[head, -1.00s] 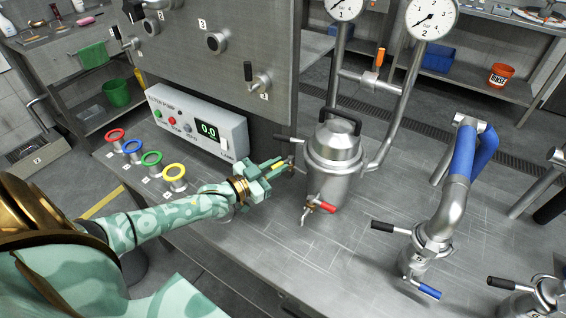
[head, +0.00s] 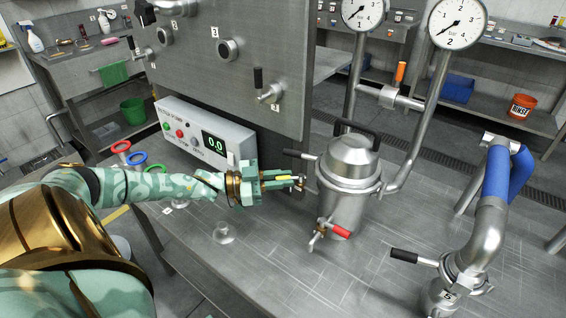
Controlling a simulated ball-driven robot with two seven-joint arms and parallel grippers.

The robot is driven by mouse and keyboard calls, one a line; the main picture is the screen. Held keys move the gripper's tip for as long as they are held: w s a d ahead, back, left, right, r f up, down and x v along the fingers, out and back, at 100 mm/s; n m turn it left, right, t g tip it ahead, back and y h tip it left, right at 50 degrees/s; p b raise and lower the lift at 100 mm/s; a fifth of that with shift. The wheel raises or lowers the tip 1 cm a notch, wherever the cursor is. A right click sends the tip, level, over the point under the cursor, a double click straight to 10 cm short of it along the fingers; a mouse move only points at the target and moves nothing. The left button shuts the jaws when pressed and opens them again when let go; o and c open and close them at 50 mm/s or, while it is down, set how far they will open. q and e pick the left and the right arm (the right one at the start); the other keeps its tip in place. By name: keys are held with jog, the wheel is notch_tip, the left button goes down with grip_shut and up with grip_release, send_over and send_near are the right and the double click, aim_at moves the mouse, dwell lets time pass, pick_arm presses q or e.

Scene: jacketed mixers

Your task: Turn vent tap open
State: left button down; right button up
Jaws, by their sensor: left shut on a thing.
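The jacketed steel mixer (head: 346,190) stands upright on the bench with a lid and a black handle on top. A small tap with a yellow lever (head: 284,179) is at its left side; the fingers partly hide it. I cannot read a vent label on it. My left gripper (head: 292,181) is shut on this yellow lever, just left of the mixer wall. A red-handled tap (head: 340,231) sits low on the mixer's front. An orange-handled tap (head: 400,74) is on the pipe between the two gauges. My right gripper is not in view.
A pump control box (head: 205,140) reading 0.0 stands left, behind my arm. A black-handled lever (head: 298,153) sticks out just above my gripper. A second steel vessel (head: 445,292) with a blue-sleeved pipe (head: 497,173) stands right. The bench front is mostly clear.

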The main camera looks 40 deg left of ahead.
pick_arm(q)
jog(key=shift+f, duration=0.1)
jog(key=c, duration=1.4)
grip_release()
jog(key=shift+o, duration=0.2)
jog(key=p+v, duration=0.3)
jog(key=v, duration=1.3)
jog(key=shift+a, duration=0.15)
jog(key=shift+s, duration=0.15)
